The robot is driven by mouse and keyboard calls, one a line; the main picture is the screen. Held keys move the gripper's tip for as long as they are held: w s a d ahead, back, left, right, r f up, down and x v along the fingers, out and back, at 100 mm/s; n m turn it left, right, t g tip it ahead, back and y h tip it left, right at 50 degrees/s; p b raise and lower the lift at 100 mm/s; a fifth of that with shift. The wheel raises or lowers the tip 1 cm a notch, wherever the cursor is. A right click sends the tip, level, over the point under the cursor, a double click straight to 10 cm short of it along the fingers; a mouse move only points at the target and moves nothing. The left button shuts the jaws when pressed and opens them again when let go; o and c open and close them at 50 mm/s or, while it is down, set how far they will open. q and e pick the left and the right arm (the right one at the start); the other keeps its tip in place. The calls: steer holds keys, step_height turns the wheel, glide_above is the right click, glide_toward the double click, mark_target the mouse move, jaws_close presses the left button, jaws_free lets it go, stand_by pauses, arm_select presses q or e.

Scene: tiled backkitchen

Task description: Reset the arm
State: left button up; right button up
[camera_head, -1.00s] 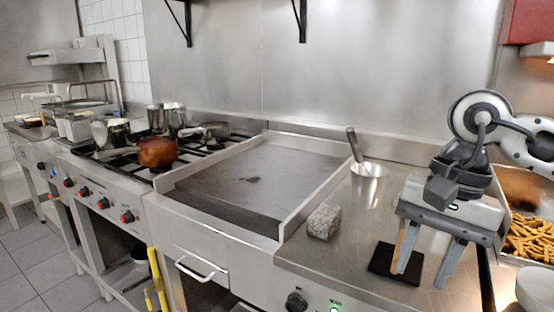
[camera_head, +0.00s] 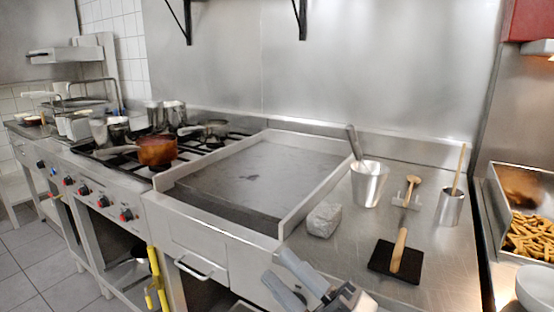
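My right gripper (camera_head: 278,266) is low at the bottom edge, in front of the counter's front edge. Its two grey fingers point up and left with a gap between them, and nothing shows in the gap. A black flat tool (camera_head: 380,262) with a wooden handle (camera_head: 399,248) lies on the steel counter (camera_head: 440,285) to the right of the gripper, apart from it. The rest of my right arm is mostly out of the picture. My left gripper is not in view.
A grey block (camera_head: 324,220) sits beside the flat griddle (camera_head: 258,178). Behind stand a metal cup (camera_head: 367,187) with a handle in it, a small wooden-handled tool (camera_head: 412,188) and a second cup (camera_head: 450,208). A fries tray (camera_head: 494,205) is at right.

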steer(key=s+d+f+m+t+h, duration=0.1)
steer(key=d+f+m+h, duration=0.3)
steer(key=f+m+h, duration=0.4)
steer(key=s+d+f+m+t+h, duration=0.1)
steer(key=d+f+m+h, duration=0.35)
steer(key=f+m, duration=0.55)
steer(key=s+d+f+m+g+h, duration=0.3)
steer(key=s+f+m+g, duration=0.2)
steer(key=s+f, duration=0.3)
step_height(320, 180, down, 3)
steer(key=shift+s+d+r+m, duration=0.1)
steer(key=shift+s+d+m, duration=0.25)
steer(key=shift+m, duration=0.45)
steer(key=shift+d, duration=0.1)
